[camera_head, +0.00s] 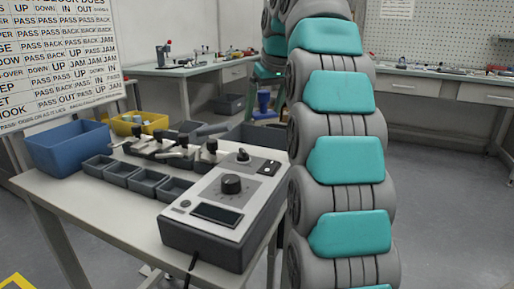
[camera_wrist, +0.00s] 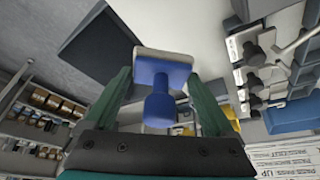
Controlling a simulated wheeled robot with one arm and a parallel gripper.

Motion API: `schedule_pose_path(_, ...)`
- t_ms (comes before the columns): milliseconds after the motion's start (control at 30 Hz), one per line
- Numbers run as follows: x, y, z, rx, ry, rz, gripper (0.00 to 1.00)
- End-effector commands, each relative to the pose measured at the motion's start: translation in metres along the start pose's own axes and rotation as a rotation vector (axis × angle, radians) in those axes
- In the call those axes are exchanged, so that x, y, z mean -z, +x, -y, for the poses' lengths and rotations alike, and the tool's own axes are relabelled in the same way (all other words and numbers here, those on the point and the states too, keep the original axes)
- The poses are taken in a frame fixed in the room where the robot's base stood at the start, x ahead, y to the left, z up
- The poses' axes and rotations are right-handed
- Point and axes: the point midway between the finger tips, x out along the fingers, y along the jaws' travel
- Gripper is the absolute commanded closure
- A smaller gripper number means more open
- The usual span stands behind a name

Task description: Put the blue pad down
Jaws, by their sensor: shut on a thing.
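The blue pad (camera_wrist: 160,100) is between the two green fingers of my gripper (camera_wrist: 158,76) in the wrist view. It has a rounded blue handle, a square blue body and a pale plate at its far end. In the head view, the blue pad (camera_head: 263,104) hangs below my gripper (camera_head: 266,76), beyond the table's far edge. The gripper is shut on the pad, and the pad appears clear of any surface. My arm covers part of the gripper in the head view.
The table (camera_head: 110,215) holds a control box (camera_head: 225,205), small grey trays (camera_head: 147,181), a clamp fixture (camera_head: 165,150), a blue bin (camera_head: 68,147) and a yellow bin (camera_head: 124,129). A dark bin (camera_head: 262,134) stands at its far right, near the pad. Workbenches line the walls.

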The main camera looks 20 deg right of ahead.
Motion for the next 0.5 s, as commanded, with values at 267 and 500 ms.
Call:
schedule_pose_path(267,-0.011,0.021,0.001,0.001,0.000,0.004,0.76)
schedule_pose_path(500,-0.019,0.044,0.001,0.000,0.000,0.002,0.76)
